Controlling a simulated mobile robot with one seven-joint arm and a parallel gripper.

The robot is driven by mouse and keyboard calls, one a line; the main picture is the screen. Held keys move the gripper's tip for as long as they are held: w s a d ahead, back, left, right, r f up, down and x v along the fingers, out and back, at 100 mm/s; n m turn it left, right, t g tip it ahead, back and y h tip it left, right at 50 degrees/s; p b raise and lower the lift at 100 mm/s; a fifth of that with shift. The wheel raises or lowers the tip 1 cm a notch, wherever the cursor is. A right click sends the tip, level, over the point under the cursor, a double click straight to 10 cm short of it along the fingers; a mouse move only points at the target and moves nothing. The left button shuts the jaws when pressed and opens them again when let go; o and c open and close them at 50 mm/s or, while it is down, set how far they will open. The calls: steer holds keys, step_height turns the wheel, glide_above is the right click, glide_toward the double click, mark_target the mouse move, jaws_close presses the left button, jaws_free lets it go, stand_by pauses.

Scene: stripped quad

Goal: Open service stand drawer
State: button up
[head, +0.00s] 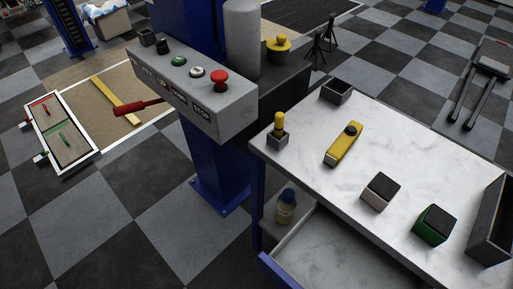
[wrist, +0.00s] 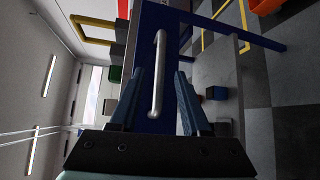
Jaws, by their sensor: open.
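The service stand (head: 310,140) has a white marbled top and blue sides, at the right of the head view. Its drawer (head: 335,252) is pulled out below the top. The drawer's pale, empty-looking inside and blue front edge show at the bottom. In the wrist view the blue drawer front (wrist: 166,38) carries a silver bar handle (wrist: 156,75). My gripper (wrist: 160,78) is open, with its blue fingers on either side of the handle. I cannot tell whether either finger touches it. My gripper is not visible in the head view.
On the stand top are a yellow tool (head: 343,144), a pinkish block (head: 380,192), a green block (head: 434,224) and a dark tray (head: 492,228). A bottle (head: 286,206) stands beside the drawer. A button panel (head: 190,90) with a red stop button is behind left.

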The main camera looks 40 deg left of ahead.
steer(key=v, duration=0.7)
steer(key=shift+s+a, duration=0.25)
steer(key=shift+s, duration=0.05)
